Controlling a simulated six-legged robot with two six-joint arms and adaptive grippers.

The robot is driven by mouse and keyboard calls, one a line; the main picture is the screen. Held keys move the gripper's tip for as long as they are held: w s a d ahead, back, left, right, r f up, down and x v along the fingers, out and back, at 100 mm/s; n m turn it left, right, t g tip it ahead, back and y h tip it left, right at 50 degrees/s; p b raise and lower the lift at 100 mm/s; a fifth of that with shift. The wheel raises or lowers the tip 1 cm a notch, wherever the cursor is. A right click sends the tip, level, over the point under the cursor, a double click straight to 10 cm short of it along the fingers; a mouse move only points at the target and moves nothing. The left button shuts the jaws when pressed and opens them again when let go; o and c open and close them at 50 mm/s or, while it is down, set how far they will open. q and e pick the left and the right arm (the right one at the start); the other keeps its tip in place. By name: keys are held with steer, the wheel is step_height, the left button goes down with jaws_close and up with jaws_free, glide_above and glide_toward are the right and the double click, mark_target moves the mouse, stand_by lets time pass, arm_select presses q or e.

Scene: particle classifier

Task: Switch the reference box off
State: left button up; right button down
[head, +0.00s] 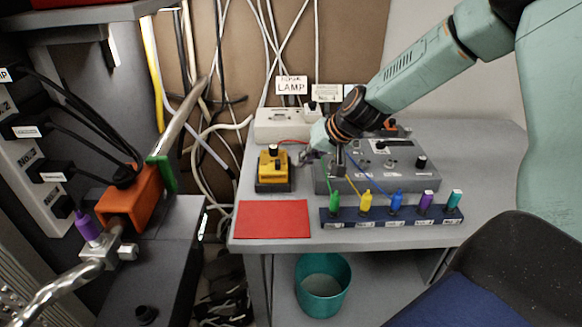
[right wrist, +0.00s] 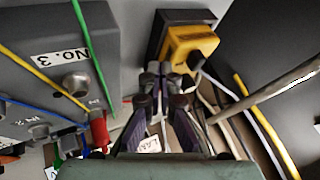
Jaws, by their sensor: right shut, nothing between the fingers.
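A small yellow box (head: 271,173) with a black knob (head: 273,150) on top sits on a dark base at the left of the grey table; no readable label shows which box is the reference box. My right gripper (head: 308,156) is just right of the yellow box, near the grey panel box (head: 375,172), its arm coming in from the upper right. In the right wrist view the gripper's fingers (right wrist: 160,72) are shut and empty, with the yellow box (right wrist: 188,44) just beyond the tips. I cannot tell whether they touch it. My left gripper is not in view.
A white power strip (head: 284,124) with plugs and a LAMP label stands behind. A red mat (head: 272,219) and a blue rack (head: 345,216) of coloured plugs lie in front. Cables (right wrist: 92,50) run near the gripper. A teal bin (head: 322,284) stands below.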

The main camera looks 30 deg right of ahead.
mark_target(277, 162)
steer(key=shift+w+a+f+b, duration=0.15)
steer(key=shift+w+a+b, duration=0.4)
steer(key=shift+a+b, duration=0.15)
steer(key=shift+w+a+r+b, duration=0.2)
steer(key=shift+w+a+b, duration=0.2)
steer(key=shift+a, duration=0.3)
steer(key=a+b, duration=0.1)
steer(key=w+b, duration=0.1)
steer(key=shift+a+f+b, duration=0.15)
steer(key=shift+a+b, duration=0.15)
steer(key=shift+a, duration=0.05)
steer(key=shift+w+a+b, duration=0.2)
steer(key=shift+a+b, duration=0.1)
steer(key=shift+a, duration=0.15)
steer(key=shift+s+d, duration=0.1)
steer(key=shift+d, duration=0.05)
